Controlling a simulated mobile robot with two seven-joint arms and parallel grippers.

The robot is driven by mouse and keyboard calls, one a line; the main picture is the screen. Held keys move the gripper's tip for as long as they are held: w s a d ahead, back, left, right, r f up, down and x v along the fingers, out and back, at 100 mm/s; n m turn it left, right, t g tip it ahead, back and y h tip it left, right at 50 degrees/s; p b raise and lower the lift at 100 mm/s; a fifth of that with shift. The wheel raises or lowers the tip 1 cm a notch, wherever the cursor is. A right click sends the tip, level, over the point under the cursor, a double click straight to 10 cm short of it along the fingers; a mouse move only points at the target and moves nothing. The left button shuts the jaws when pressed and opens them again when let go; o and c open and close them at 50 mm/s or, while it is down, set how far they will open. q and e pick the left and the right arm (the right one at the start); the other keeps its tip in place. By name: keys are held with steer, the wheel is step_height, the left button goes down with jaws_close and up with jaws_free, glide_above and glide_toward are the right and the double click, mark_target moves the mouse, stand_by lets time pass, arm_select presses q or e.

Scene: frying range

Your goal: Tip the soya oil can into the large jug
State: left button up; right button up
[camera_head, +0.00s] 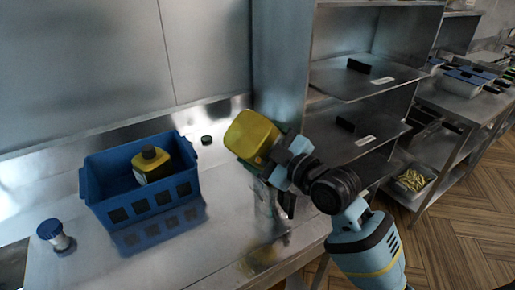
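A yellow can (249,135), which I take to be the soya oil can, is held tilted above the steel counter. My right gripper (284,157) comes in from the right and is shut on it. The grip hides part of the can's right side. Below the can and gripper stands a pale, see-through vessel (264,198), probably the large jug, partly hidden by the gripper. I cannot tell whether oil is flowing. My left gripper is not in view.
A blue crate (116,215) on the counter holds a yellow and black bottle (150,163). A blue-capped jar (60,240) stands left of the crate. Steel shelves (350,78) rise behind my arm on the right.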

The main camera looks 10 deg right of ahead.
steer(key=shift+w+d+r+m, duration=0.3)
steer(key=shift+d+m, duration=0.1)
steer(key=shift+m, duration=0.3)
steer(key=shift+w+d+r+m, duration=0.15)
steer(key=shift+w+d+m, duration=0.2)
steer(key=shift+m, duration=0.35)
steer(key=shift+s, duration=0.1)
steer(key=shift+r, duration=0.1)
stand_by(1.4)
steer(key=shift+r, duration=2.4)
